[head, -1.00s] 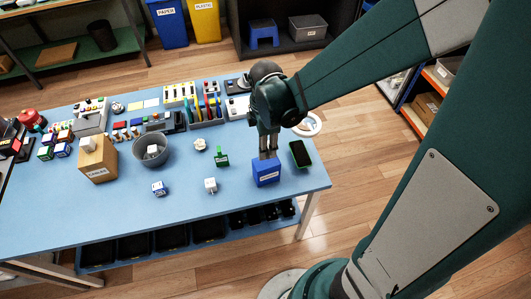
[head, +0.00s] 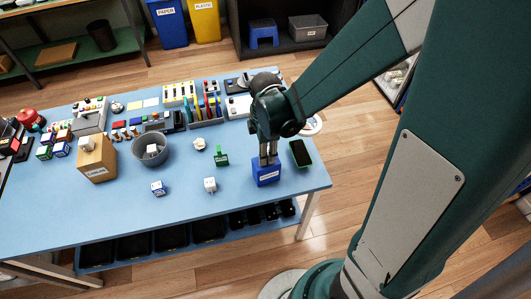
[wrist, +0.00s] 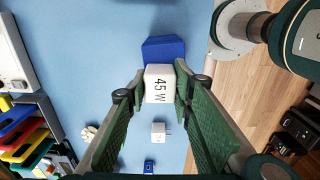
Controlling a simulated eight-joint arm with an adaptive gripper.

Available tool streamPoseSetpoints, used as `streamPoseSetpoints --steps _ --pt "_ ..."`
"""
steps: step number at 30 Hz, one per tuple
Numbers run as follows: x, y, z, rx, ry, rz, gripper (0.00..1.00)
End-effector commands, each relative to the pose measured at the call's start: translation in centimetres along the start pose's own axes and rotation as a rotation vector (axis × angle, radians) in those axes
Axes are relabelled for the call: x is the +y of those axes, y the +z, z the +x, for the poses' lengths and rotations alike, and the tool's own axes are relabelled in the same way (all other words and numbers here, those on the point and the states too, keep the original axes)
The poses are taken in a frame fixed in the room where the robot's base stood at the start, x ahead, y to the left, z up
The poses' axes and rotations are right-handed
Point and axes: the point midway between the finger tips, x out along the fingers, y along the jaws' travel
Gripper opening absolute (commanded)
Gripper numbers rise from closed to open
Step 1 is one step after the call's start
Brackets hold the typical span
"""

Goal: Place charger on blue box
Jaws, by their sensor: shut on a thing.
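A white charger marked "45 W" (wrist: 159,84) is held between the fingers of my gripper (wrist: 160,92). The blue box (head: 267,175) stands near the table's right front corner. In the head view my gripper (head: 268,158) points down right over this box, and the charger cannot be made out there. In the wrist view the blue box (wrist: 162,48) shows just beyond the charger, partly covered by it. I cannot tell whether the charger touches the box.
A second white charger (head: 210,185) stands on the blue table (head: 185,215), left of the box. A brown box (head: 97,163) and a grey pot (head: 143,158), each with a white block, stand farther left.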

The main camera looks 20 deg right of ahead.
Motion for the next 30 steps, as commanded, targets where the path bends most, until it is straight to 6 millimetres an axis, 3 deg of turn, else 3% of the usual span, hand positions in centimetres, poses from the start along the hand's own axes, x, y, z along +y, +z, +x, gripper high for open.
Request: streamPoseSetpoints --steps 4,20,30 --pt "0.0 0.0 0.0 0.000 0.000 0.000 0.39" --pt "0.0 0.0 -0.5 0.000 0.000 0.000 0.39" --pt "-0.1 0.0 -3.0 0.000 0.000 0.000 0.39"
